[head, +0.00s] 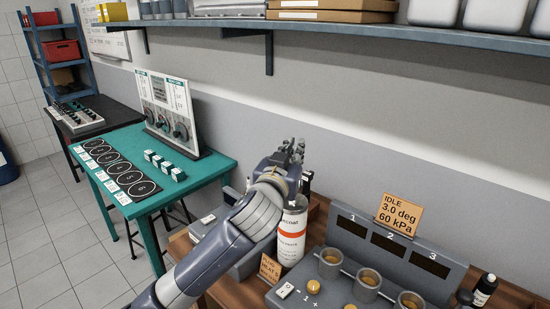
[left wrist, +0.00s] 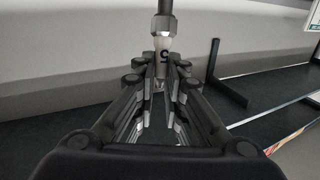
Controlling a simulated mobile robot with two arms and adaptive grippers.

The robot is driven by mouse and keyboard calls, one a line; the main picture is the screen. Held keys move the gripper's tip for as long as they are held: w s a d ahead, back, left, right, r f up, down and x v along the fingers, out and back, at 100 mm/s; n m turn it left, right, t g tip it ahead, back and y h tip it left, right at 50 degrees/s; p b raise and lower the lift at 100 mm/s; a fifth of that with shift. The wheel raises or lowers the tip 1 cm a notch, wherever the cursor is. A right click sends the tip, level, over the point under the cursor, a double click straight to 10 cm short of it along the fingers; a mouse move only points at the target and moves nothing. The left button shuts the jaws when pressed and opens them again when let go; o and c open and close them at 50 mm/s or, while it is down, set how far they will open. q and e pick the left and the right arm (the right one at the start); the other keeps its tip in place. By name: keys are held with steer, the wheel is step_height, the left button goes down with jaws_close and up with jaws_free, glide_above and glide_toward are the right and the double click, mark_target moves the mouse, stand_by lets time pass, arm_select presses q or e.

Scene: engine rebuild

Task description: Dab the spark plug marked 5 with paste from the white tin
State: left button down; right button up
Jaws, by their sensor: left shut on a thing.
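My left gripper (head: 291,155) is raised above the workbench, in front of the grey wall. In the left wrist view its jaws (left wrist: 160,85) are shut on a spark plug (left wrist: 163,58) with a black 5 on its pale body. The plug's metal hex and thread point away from my wrist. In the head view I cannot make out the plug. A white can (head: 292,237) with an orange band stands on the bench just below my left gripper, apart from it. I cannot tell whether it is the paste tin. My right gripper is not in view.
A grey console (head: 350,238) numbered 1 to 3 stands at the right, with an orange card (head: 399,214) above it. A small card (head: 270,268) stands before the can. A dark bottle (head: 484,290) is at far right. A shelf (head: 350,30) overhangs the bench.

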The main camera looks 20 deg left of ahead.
arm_select(q)
steer(key=shift+s+f+b, duration=0.1)
steer(key=shift+f+b, duration=0.15)
steer(key=shift+b, duration=0.05)
step_height(320, 180, down, 5)
steer(key=b, duration=0.4)
steer(key=shift+f+b, duration=0.2)
steer(key=shift+b, duration=0.15)
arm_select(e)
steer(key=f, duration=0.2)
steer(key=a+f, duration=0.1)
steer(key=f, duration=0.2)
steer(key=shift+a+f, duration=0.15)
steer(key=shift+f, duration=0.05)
arm_select(q)
steer(key=shift+f, duration=0.3)
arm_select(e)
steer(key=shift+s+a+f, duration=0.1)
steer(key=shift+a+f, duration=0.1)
arm_select(q)
steer(key=shift+f+b, duration=0.35)
steer(key=shift+b, duration=0.1)
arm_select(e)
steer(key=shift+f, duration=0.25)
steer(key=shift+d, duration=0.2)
